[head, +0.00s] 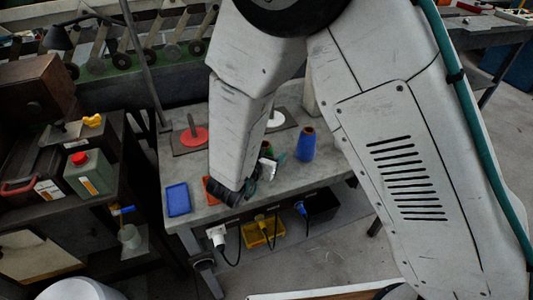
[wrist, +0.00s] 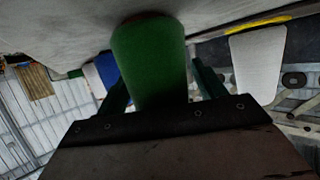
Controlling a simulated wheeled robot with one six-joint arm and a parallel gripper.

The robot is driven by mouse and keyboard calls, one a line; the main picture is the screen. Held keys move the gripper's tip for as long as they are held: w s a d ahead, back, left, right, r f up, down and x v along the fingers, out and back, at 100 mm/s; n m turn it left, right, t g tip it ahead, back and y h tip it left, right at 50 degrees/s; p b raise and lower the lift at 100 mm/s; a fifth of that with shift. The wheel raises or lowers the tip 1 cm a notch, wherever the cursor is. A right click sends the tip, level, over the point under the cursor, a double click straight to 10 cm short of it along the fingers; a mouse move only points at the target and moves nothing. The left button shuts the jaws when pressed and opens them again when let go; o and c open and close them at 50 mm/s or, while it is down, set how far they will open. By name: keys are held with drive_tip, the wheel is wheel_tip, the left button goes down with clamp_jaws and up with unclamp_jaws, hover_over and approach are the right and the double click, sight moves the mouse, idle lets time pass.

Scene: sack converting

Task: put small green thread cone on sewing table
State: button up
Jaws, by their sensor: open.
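The small green thread cone (wrist: 150,60) stands large in the middle of the wrist view, between the two fingers of my gripper (wrist: 162,82). The fingers are open on either side of it, and I cannot tell whether either one touches it. In the head view my gripper (head: 266,169) is low over the front part of a grey table (head: 230,207). A bit of the green cone (head: 278,156) shows behind it; my arm and gripper hide most of it. I cannot tell whether this grey table is the sewing table.
A blue cone (head: 306,145) stands close to the right of my gripper. A blue tray (head: 178,199) and a red disc with a spindle (head: 194,137) are on the table to the left. A dark cabinet with a green canister (head: 90,173) stands further left.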

drive_tip(key=shift+r, duration=0.1)
drive_tip(key=shift+s+a+r, duration=0.1)
drive_tip(key=shift+s+r, duration=0.05)
drive_tip(key=shift+s, duration=0.05)
drive_tip(key=v, duration=1.2)
drive_tip(key=w+r+n+g+y, duration=0.1)
drive_tip(key=w+r+y, duration=0.6)
drive_tip(key=r+y, duration=0.1)
drive_tip(key=s+d+r+n+g+y, duration=0.3)
drive_tip(key=d+r+y, duration=0.15)
drive_tip(key=r, duration=0.35)
drive_tip(key=s+d+r+n+g+h, duration=0.1)
drive_tip(key=s+d+g+h, duration=0.5)
drive_tip(key=s+d, duration=1.6)
drive_tip(key=shift+d+r+n+g, duration=0.3)
drive_tip(key=shift+d+r+n, duration=0.15)
drive_tip(key=shift+r, duration=0.45)
